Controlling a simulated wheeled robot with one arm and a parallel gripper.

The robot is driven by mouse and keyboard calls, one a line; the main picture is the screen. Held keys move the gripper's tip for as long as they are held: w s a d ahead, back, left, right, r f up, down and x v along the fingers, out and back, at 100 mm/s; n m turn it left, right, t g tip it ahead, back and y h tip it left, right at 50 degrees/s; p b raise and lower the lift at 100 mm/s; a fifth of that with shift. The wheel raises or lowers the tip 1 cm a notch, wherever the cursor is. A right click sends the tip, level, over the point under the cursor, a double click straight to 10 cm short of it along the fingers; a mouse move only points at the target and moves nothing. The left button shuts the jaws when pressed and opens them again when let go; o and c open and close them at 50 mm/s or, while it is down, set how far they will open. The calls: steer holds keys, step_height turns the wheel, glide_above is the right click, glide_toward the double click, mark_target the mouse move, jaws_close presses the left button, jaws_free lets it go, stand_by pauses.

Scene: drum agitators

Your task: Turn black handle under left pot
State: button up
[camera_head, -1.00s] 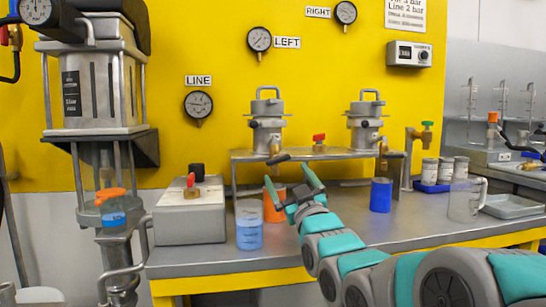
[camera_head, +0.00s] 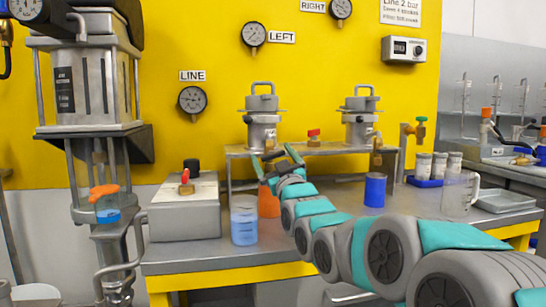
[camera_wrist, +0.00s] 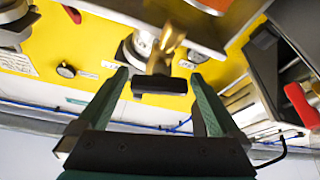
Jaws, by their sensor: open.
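The left pot (camera_head: 263,112) is a metal vessel with a top loop handle, standing on a raised metal shelf against the yellow wall. Under it, the black handle (camera_head: 272,155) sits below the shelf. In the wrist view the black handle (camera_wrist: 160,86) is a short bar on a brass valve (camera_wrist: 170,42), lying crosswise between my fingers. My gripper (camera_head: 274,158) is open with its green fingers spread to either side of the handle. The wrist view also shows my gripper (camera_wrist: 160,75) open, with a gap visible between each finger and the handle.
An orange cup (camera_head: 268,204) stands under the left pot, close below my gripper. The shelf (camera_head: 330,150) lies just above my gripper.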

steer(key=shift+c, duration=0.2)
steer(key=c, duration=1.2)
steer(key=shift+f+m+t+h+b, duration=0.1)
steer(key=shift+m+t+h+b, duration=0.35)
steer(key=shift+m, duration=0.65)
steer(key=shift+m+t+h+b, duration=0.3)
steer(key=shift+m+h, duration=0.45)
steer(key=shift+m, duration=0.85)
steer(key=o, duration=1.2)
steer(key=shift+o, duration=0.2)
steer(key=v, duration=0.7)
steer(key=shift+s, duration=0.4)
